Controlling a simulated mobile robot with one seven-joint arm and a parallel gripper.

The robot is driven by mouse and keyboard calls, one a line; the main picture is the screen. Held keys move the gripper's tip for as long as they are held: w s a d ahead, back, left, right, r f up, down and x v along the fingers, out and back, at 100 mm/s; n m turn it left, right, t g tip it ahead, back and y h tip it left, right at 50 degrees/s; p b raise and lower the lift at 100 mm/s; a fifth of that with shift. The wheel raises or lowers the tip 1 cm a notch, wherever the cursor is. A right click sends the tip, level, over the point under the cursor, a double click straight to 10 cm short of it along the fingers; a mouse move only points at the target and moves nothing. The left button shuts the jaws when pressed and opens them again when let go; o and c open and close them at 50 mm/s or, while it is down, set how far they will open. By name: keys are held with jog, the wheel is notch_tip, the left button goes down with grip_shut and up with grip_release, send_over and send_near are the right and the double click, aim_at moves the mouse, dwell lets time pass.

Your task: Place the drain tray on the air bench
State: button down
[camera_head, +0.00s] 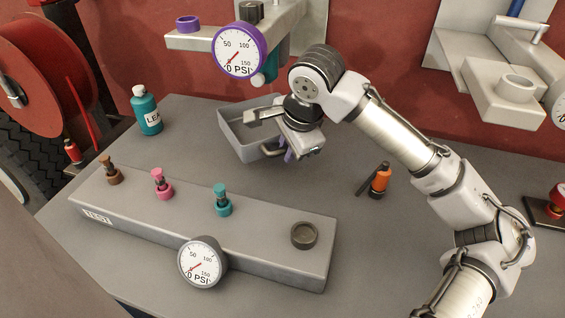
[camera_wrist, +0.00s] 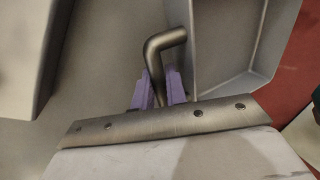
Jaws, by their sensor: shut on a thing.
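The drain tray is a grey open box (camera_head: 231,134) at the back middle of the grey bench top (camera_head: 330,185), which I take as the air bench. My gripper (camera_head: 287,155) is at the tray's right side and partly hides it. In the wrist view my purple fingers (camera_wrist: 158,90) are shut on a bent metal handle (camera_wrist: 166,42), beside the tray's wall (camera_wrist: 184,62). The tray looks empty where its inside shows. I cannot tell whether its underside touches the bench.
In front lies a long grey TEST block (camera_head: 262,232) with brown, pink and teal fittings and a gauge (camera_head: 202,262). A teal bottle (camera_head: 147,110) stands at back left. A purple-rimmed gauge (camera_head: 239,50) hangs above the tray. An orange-capped item (camera_head: 380,178) stands to the right.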

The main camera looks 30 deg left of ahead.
notch_tip(320, 180, down, 6)
jog(key=c, duration=1.4)
grip_release()
jog(key=shift+r, duration=0.1)
jog(key=v, duration=1.1)
jog(key=shift+d+r, duration=0.2)
jog(key=shift+r, duration=0.15)
